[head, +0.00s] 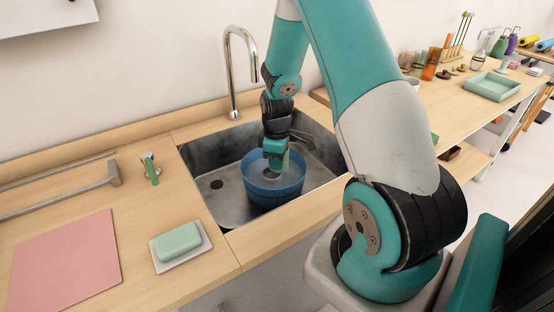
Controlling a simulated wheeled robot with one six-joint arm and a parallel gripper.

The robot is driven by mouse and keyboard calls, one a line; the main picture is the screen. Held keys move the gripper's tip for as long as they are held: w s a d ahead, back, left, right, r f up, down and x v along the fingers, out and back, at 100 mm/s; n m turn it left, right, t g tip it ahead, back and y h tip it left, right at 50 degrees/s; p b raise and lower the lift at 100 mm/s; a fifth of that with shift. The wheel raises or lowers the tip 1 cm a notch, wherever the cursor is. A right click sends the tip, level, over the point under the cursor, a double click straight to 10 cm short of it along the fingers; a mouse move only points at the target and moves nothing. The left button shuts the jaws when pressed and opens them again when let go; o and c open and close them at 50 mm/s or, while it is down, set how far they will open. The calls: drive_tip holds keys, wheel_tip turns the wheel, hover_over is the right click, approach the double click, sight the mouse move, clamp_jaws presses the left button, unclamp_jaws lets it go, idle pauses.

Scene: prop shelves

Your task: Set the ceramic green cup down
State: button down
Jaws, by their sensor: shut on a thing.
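My gripper (280,160) points down into a blue tub (274,194) that stands in the metal sink. It is shut on a small green piece (275,147), which I take to be the green cup. The piece is partly hidden by the fingers and is too small to show its shape clearly. It is at the level of the tub's rim or just inside it. I cannot tell whether it touches the tub.
A chrome faucet (234,75) rises behind the sink (212,205). A teal tray (492,86) and several props stand at right.

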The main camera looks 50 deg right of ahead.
drive_tip(key=shift+f, duration=0.45)
drive_tip(key=c, duration=1.1)
unclamp_jaws()
drive_tip(key=shift+c, duration=0.2)
wheel_tip(320, 180, up, 12)
drive_tip(key=r, duration=0.1)
drive_tip(key=s+a+r+y, duration=0.1)
drive_tip(key=s+a+r, duration=0.15)
drive_tip(key=a, duration=0.45)
drive_tip(key=s+a+r+t, duration=0.1)
drive_tip(key=a+r, duration=0.2)
drive_tip(key=a, duration=0.4)
drive_tip(key=s+a+r+y, duration=0.1)
drive_tip(key=s+a+r, duration=0.15)
drive_tip(key=a, duration=0.45)
drive_tip(key=s+a+r+g+y, duration=0.1)
drive_tip(key=s+a+r, duration=0.3)
drive_tip(key=s+a, duration=0.6)
drive_tip(key=shift+s+n+y, duration=0.4)
drive_tip(key=shift+s+y, duration=0.2)
drive_tip(key=shift+s, duration=0.55)
